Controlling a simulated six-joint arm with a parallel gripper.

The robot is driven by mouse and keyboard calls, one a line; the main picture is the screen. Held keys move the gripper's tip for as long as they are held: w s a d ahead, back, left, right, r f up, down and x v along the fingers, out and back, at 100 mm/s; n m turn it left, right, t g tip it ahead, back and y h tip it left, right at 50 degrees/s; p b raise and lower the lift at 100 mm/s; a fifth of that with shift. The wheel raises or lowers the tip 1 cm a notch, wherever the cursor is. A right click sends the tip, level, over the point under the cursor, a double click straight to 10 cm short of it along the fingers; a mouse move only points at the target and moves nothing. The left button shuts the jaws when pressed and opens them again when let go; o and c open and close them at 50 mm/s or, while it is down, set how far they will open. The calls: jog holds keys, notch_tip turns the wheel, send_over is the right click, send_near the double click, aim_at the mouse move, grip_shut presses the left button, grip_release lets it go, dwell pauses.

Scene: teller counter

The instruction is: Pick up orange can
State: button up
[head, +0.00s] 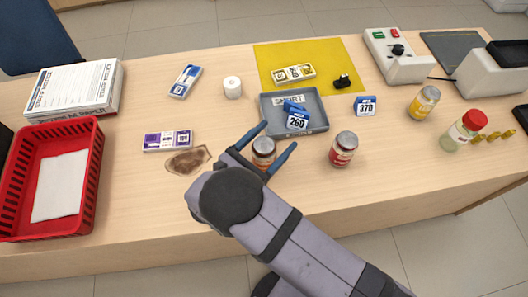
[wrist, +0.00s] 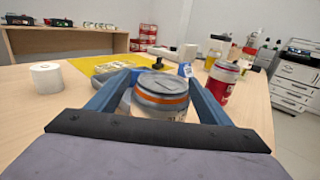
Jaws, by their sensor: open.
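The orange can (head: 263,152) stands upright on the counter near its front edge, with a grey lid and an orange band. My gripper (head: 279,136) is open around it, with one blue finger on each side. In the wrist view the orange can (wrist: 162,96) sits between the two fingers of my gripper (wrist: 158,74). Its lower part is hidden there by the gripper body. I cannot tell whether either finger touches it.
A red can (head: 343,149) stands to the right. A grey tray (head: 265,121) with blue number tags lies just behind. A yellow can (head: 424,102) and red-capped jar (head: 463,131) stand further right.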

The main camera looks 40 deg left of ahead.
jog(key=c, duration=1.4)
jog(key=shift+r, duration=0.2)
jog(key=shift+r+b, duration=0.35)
jog(key=shift+r, duration=4.55)
